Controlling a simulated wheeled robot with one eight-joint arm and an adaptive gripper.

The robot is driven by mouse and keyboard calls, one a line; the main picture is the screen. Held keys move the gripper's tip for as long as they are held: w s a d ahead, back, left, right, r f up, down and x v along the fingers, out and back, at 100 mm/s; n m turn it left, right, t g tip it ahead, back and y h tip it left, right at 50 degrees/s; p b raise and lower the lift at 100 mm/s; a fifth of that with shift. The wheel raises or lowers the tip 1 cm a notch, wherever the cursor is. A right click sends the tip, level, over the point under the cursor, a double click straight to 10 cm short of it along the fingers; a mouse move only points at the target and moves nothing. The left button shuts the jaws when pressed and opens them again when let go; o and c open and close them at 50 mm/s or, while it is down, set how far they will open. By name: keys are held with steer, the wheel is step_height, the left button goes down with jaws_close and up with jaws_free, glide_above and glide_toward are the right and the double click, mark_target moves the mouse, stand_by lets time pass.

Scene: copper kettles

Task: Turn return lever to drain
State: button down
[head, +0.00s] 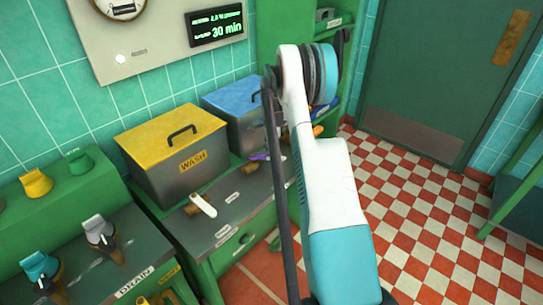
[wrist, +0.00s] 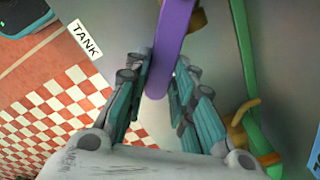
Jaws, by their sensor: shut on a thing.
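A purple lever (wrist: 172,38) runs down from the top of the wrist view between my fingers, with a brass-coloured part beside its upper end. My gripper (wrist: 163,80) is shut on this lever, one finger on each side. A white label reading TANK (wrist: 86,39) lies on the grey surface left of the lever, apart from it. In the head view a bit of the purple lever (head: 260,157) shows on the counter in front of the blue-lidded bin; my arm hides the rest and the gripper. No drain label shows beside this lever.
A white-handled lever (head: 203,205) stands on the grey counter before the yellow-lidded WASH bin (head: 174,150). The blue-lidded bin (head: 232,110) is behind the purple lever. A DRAIN label (head: 133,283) is on the lower-left counter. The checkered floor (head: 430,220) at right is clear.

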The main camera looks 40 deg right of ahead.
steer(key=w+n, duration=0.1)
steer(key=n, duration=0.1)
steer(key=w+d+n, duration=0.1)
steer(key=w+n, duration=0.1)
steer(key=shift+d+n, duration=0.2)
steer(key=shift+n, duration=0.1)
steer(key=shift+w+n, duration=1.3)
steer(key=shift+n, duration=0.4)
steer(key=c, duration=1.4)
jaws_free()
steer(key=shift+o, duration=0.2)
step_height(320, 180, up, 12)
